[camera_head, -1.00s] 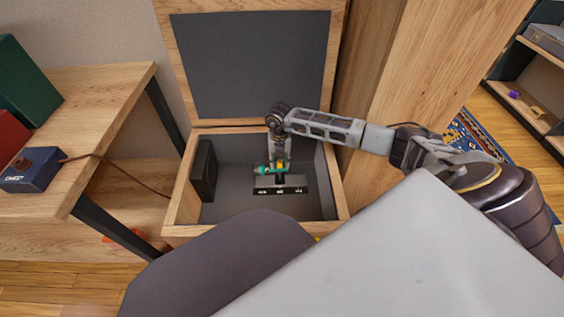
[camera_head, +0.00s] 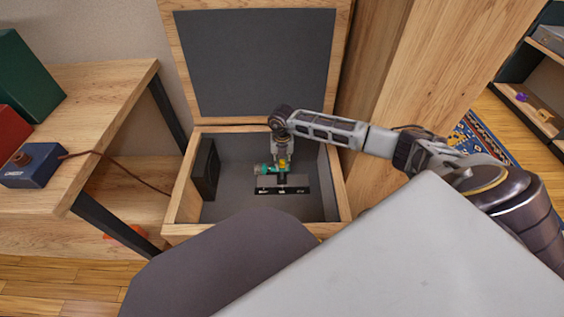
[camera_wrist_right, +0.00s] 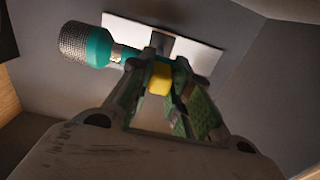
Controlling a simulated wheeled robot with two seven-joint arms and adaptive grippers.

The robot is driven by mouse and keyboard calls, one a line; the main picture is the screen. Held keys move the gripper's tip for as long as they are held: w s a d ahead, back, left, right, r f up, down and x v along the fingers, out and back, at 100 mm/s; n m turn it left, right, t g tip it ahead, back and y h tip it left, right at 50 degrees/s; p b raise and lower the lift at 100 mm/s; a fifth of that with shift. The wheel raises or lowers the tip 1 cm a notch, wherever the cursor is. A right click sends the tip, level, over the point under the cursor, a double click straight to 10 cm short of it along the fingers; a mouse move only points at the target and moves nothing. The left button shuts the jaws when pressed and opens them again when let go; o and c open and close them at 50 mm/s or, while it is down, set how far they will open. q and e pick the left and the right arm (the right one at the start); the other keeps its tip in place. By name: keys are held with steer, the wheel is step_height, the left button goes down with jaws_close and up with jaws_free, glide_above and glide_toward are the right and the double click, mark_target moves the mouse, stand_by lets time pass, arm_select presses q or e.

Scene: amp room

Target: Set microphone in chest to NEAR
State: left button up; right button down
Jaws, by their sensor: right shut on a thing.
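The open wooden chest (camera_head: 182,207) has a dark grey inside. In it, a teal microphone (camera_head: 263,169) with a silver mesh head points left above a grey rail (camera_head: 297,181) with a black labelled front strip; the label words are too small to read. The mount stands near the rail's middle. My right gripper (camera_head: 283,163) reaches down into the chest and is shut on the microphone mount's yellow part (camera_wrist_right: 160,78). In the right wrist view, the microphone (camera_wrist_right: 88,46) lies left of the fingers, with the pale rail (camera_wrist_right: 202,54) beyond. My left gripper is not in view.
The chest's lid (camera_head: 252,62) stands open at the back. A black speaker-like box (camera_head: 205,169) is at the chest's inner left wall. A wooden table (camera_head: 108,88) with a blue box (camera_head: 35,164) stands left, its cable running toward the chest. A wooden panel (camera_head: 440,60) rises right.

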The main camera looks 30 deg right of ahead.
mark_target(261, 165)
steer(key=shift+w+a, duration=0.75)
steer(key=shift+a, duration=0.45)
steer(key=shift+w+a, duration=0.7)
steer(key=shift+a, duration=0.5)
steer(key=shift+w+a, duration=0.75)
steer(key=shift+a, duration=0.45)
steer(key=shift+r, duration=0.1)
steer(key=c, duration=1.3)
jaws_free()
steer(key=shift+w+a, duration=0.1)
steer(key=shift+r, duration=0.25)
step_height(261, 165, up, 11)
steer(key=shift+r, duration=0.2)
steer(key=shift+r, duration=0.1)
